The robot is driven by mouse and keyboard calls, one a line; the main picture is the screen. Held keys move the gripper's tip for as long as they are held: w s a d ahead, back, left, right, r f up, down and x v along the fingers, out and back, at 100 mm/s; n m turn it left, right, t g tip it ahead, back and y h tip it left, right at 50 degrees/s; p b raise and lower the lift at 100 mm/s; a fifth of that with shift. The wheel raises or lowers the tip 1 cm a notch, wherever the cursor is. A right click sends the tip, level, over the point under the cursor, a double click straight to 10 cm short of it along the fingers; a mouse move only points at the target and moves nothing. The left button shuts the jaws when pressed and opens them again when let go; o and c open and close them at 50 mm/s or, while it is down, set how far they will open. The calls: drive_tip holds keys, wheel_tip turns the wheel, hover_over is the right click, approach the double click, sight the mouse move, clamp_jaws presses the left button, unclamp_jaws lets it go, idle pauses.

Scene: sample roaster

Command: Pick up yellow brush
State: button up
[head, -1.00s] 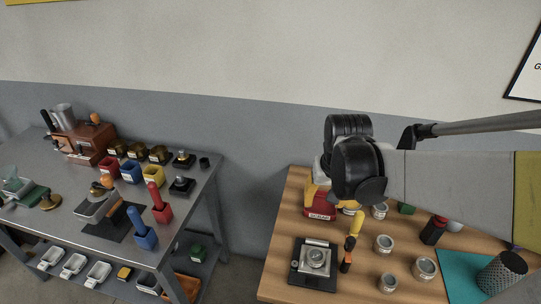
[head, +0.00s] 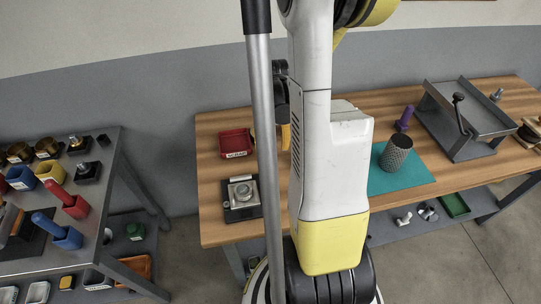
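The yellow brush is not clearly visible in the head view. A small yellow piece (head: 286,137) shows at the left edge of my arm, over the wooden bench (head: 215,190); I cannot tell whether it belongs to the brush. My white and yellow arm stands upright in the middle of the picture and hides the central part of the bench. My gripper's fingers cannot be seen, so its opening and any contents are hidden.
A red scrap tray (head: 236,143) and a scale (head: 241,198) are left on the bench. A mesh cup (head: 396,153) stands on a teal mat (head: 385,182), near a purple object (head: 404,118) and a levered grey device (head: 468,125). A metal table (head: 95,225) is at left.

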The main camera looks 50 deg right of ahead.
sight(271, 152)
drive_tip(key=f, duration=0.1)
drive_tip(key=f+b, duration=0.1)
drive_tip(key=f, duration=0.1)
drive_tip(key=f+b, duration=0.1)
drive_tip(key=shift+w+d+f, duration=0.25)
drive_tip(key=shift+w+f, duration=0.1)
drive_tip(key=shift+r, duration=0.1)
clamp_jaws()
